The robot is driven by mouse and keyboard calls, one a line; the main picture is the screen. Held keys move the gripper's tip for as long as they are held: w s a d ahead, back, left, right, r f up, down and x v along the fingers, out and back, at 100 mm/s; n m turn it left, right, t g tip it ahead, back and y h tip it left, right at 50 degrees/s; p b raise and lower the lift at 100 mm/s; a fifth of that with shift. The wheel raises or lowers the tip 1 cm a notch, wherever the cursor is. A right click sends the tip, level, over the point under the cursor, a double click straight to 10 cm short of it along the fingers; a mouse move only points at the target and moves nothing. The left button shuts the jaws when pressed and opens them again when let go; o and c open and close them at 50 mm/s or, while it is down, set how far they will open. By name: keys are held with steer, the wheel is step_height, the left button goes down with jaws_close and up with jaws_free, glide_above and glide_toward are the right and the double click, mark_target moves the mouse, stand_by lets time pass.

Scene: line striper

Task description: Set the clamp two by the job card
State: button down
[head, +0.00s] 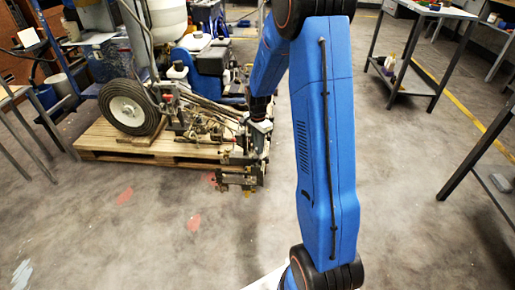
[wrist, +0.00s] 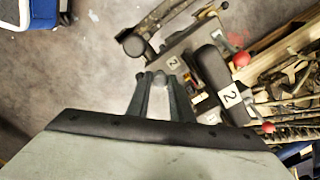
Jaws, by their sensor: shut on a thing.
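In the wrist view my gripper (wrist: 160,79) has its two dark fingers close together on a small grey part of clamp two (wrist: 173,62). The gripped part is mostly hidden between the fingers. A black block (wrist: 212,68) beside it, to the right, also bears a "2". In the head view the clamp assembly (head: 240,178) hangs at the pallet's right front corner, below my wrist. I cannot make out a job card.
The line striper, with its large wheel (head: 131,108), stands on a wooden pallet (head: 150,147). Red knobs (wrist: 241,59) sit close to the right of the fingers in the wrist view. A table (head: 430,10) stands at the back right. The floor in front is clear.

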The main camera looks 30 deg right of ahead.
steer(key=c, duration=1.6)
jaws_free()
steer(key=shift+o, duration=0.2)
step_height(320, 180, up, 17)
steer(key=shift+r, duration=0.2)
steer(key=shift+s, duration=0.1)
